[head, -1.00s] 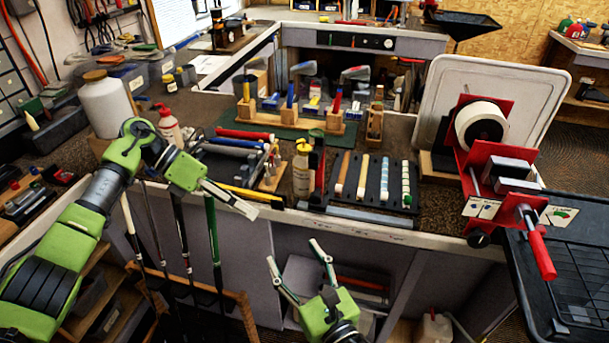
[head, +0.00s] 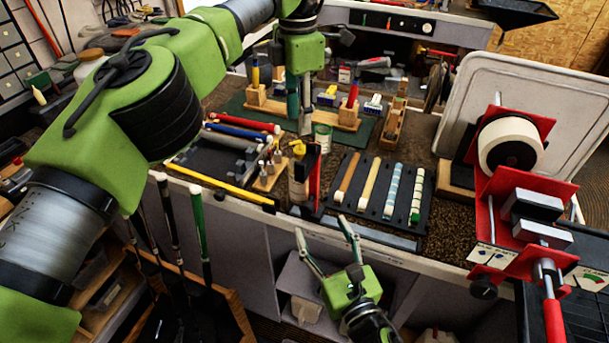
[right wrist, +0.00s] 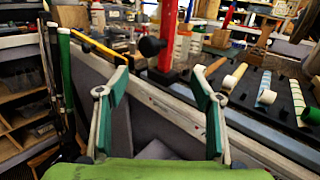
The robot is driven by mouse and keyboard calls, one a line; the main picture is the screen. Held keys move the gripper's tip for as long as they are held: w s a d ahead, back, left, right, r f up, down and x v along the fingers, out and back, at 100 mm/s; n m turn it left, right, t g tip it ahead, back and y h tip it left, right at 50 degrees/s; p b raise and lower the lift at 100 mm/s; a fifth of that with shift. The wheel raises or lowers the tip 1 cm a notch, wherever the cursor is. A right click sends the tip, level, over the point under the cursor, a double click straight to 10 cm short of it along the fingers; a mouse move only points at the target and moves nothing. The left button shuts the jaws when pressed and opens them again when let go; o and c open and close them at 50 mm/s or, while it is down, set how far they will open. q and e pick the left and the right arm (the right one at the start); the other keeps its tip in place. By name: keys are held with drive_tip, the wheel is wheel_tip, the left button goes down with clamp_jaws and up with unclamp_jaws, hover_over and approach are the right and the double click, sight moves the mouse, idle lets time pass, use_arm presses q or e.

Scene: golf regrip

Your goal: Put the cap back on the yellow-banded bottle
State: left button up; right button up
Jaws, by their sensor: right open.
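A pale bottle (head: 298,188) with a yellow top part (head: 298,148) stands near the bench's front edge, partly hidden by a red and black upright tool (head: 315,178). I cannot tell whether the yellow part is a cap or a band, and I make out no loose cap. My left gripper (head: 305,130) points down above and behind the bottle, close to a small pale can (head: 322,138). Its fingers overlap, so their opening is unclear. My right gripper (head: 324,225) is open and empty in front of the bench edge, below the bottle; its spread fingers show in the right wrist view (right wrist: 160,75).
A black tray of grip strips (head: 375,195) lies right of the bottle. A red clamp with a tape roll (head: 510,145) stands farther right. Wooden blocks with clubs (head: 350,115) are behind. A yellow rod (head: 225,187) lies left, near the bench edge. Upright club shafts (head: 200,230) stand in front.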

sight(305, 191)
use_arm(q)
drive_tip(key=shift+w+d+f, duration=0.1)
drive_tip(key=shift+d+f, duration=0.05)
drive_tip(key=shift+d, duration=0.05)
use_arm(e)
drive_tip(key=x, duration=1.4)
drive_tip(key=shift+d+f, duration=0.15)
clamp_jaws()
use_arm(q)
drive_tip(key=n, duration=2.2)
